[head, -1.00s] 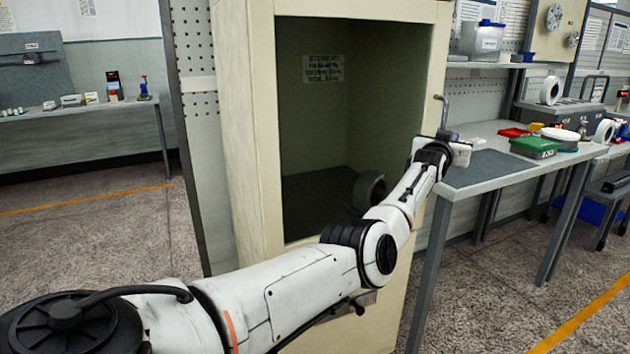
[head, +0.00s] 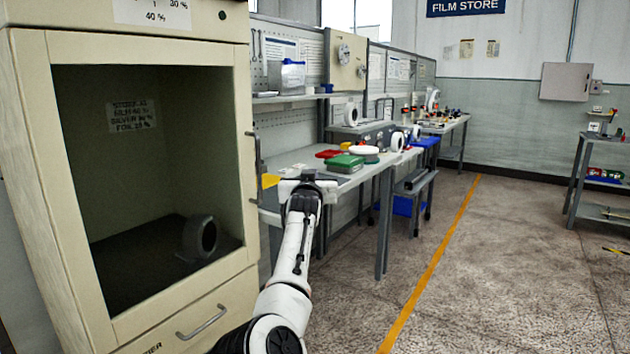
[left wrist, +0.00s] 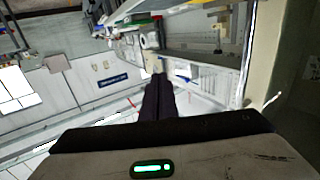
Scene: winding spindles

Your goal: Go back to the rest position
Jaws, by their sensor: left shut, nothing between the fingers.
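My left arm comes up from the bottom of the head view, with my left gripper (head: 305,178) in front of the grey workbench, just right of the cabinet. In the left wrist view the dark fingers (left wrist: 158,98) are together with nothing between them. The cream cabinet (head: 35,130) stands at the left, its door apparently closed, with a handle (head: 256,165) on its right edge. A grey roll (head: 200,238) sits inside behind the window. My right gripper is not in view.
The workbench (head: 290,165) holds a green box (head: 343,164), a red tray and a white roll. A grey stool (head: 415,182) stands beside it. A shelf table (head: 605,180) stands at the far right.

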